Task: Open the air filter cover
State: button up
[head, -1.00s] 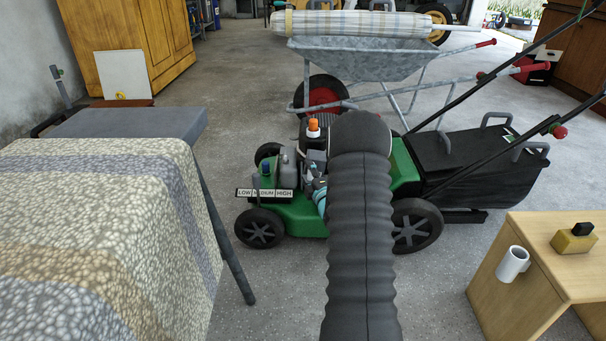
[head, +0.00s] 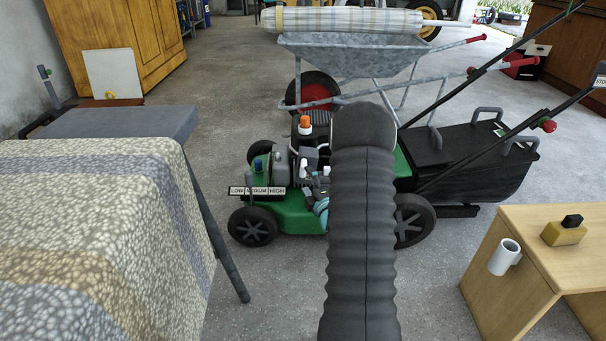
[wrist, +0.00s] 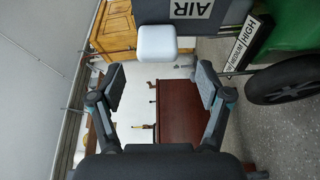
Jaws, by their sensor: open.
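A grey block marked AIR (wrist: 220,12), which looks like the air filter cover, is at the top of the wrist view. A white rounded knob (wrist: 156,43) sticks out just below it. My gripper (wrist: 160,78) is open and empty, its two fingers spread to either side of the knob's line and short of it. In the head view, the green lawn mower (head: 296,214) stands ahead, and my dark ribbed arm covers its middle. Part of my gripper (head: 321,200) shows left of the arm beside the engine; its fingertips cannot be made out there.
The LOW MEDIUM HIGH plate (head: 257,191) sits at the mower's left end. A cloth-covered table (head: 90,240) is at left. A wooden bench (head: 545,260) with a mug (head: 503,258) is at right. A wheelbarrow (head: 350,58) stands behind the mower. Open floor lies between.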

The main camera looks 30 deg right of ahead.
jog(key=s, duration=0.3)
jog(key=s+a, duration=0.1)
jog(key=s, duration=0.1)
jog(key=shift+s+f, duration=0.1)
jog(key=shift+s, duration=0.25)
